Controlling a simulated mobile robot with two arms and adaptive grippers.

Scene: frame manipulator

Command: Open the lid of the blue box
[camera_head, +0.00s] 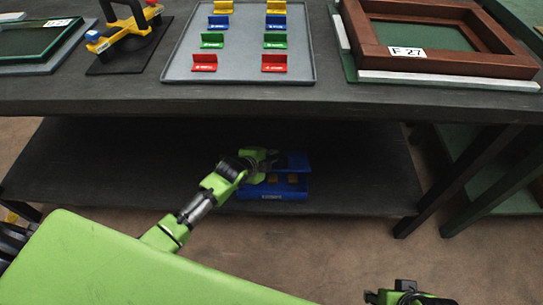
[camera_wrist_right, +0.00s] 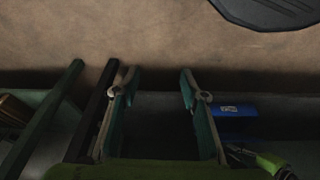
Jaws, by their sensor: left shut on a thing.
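The blue box (camera_head: 262,195) stands on the lower shelf under the table. Its blue lid (camera_head: 298,161) is raised at the back, and small brown-orange pieces show inside the box. My left gripper (camera_head: 268,158) is at the lid's left part, shut on it; the fingertips are small and dark there. The box also shows in the right wrist view, as a blue face with a pale label (camera_wrist_right: 238,111). My right gripper (camera_wrist_right: 158,75) is open and empty, apart from the box. Only a part of the right arm shows at the bottom of the head view.
The lower shelf (camera_head: 350,170) is otherwise bare around the box. The tabletop (camera_head: 130,92) overhangs it. On top are a grey tray (camera_head: 240,75) with coloured holders, a brown frame (camera_head: 450,61) marked F 27 and a yellow-black tool (camera_head: 125,35). Table legs stand at the right.

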